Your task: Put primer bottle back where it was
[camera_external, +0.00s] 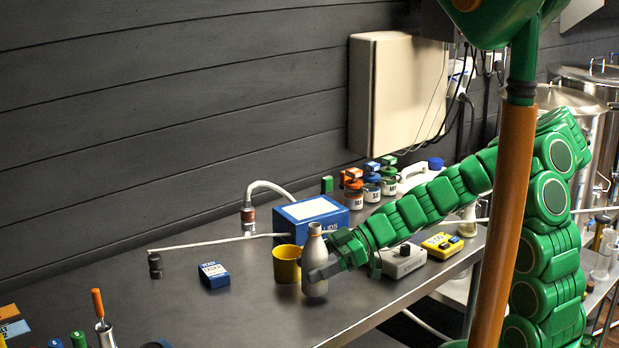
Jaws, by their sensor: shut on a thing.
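A grey, narrow-necked bottle (314,246), which I take to be the primer bottle, is upright over the metal bench. My gripper (318,271) is shut on its body from the right. I cannot tell whether its base touches the bench. No label can be read on it. The bottle stands in front of a yellow cup (286,266) and hides the cup's right side; I cannot tell whether they touch. The place where the bottle was before is not marked in this view.
A blue box (310,212) is behind the cup, and a small blue packet (213,276) lies to its left. Grey (404,261) and yellow (442,245) devices sit to the right. Several lidded jars (371,188) line the back. The bench's front middle (250,318) is clear.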

